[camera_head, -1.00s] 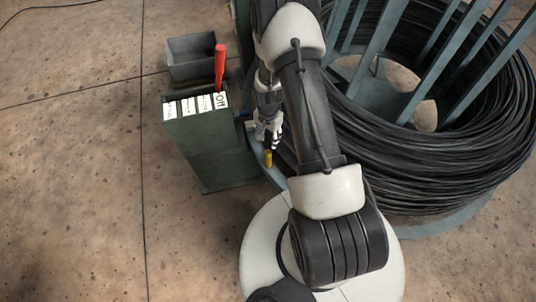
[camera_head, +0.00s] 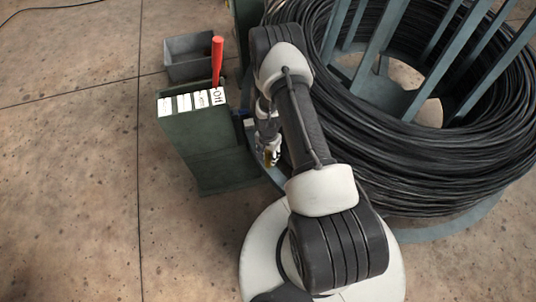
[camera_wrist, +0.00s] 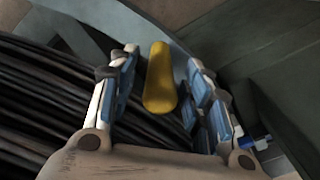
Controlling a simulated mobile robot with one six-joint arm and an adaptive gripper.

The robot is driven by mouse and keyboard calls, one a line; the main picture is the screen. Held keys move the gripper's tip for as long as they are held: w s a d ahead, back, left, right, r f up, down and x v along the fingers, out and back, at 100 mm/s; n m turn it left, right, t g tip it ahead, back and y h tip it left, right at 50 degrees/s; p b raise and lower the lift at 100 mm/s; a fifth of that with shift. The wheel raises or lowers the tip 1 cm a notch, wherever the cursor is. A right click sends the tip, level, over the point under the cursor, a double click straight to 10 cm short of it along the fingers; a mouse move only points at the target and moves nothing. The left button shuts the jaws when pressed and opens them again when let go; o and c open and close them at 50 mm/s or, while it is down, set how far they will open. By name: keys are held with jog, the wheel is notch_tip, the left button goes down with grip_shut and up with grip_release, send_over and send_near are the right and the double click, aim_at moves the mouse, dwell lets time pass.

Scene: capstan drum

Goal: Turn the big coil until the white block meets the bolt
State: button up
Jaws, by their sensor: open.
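The big coil (camera_head: 440,165) of black cable sits around a blue-grey drum frame at the right in the head view. Its strands (camera_wrist: 45,95) also fill the left of the wrist view. My gripper (camera_head: 271,156) is low beside the coil's left side. In the wrist view my gripper (camera_wrist: 160,92) is open, with a yellow handle (camera_wrist: 160,78) standing between its fingers. The handle is at the flange (camera_wrist: 176,60) of the drum and shows gaps to the fingers. I cannot make out the white block or the bolt.
A green box (camera_head: 205,140) with white labels, one reading "Off", and a red lever (camera_head: 217,62) stands just left of my gripper. A grey bin (camera_head: 190,57) is behind it. The floor (camera_head: 70,190) at the left is clear.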

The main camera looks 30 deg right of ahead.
grip_shut()
dwell(0.6)
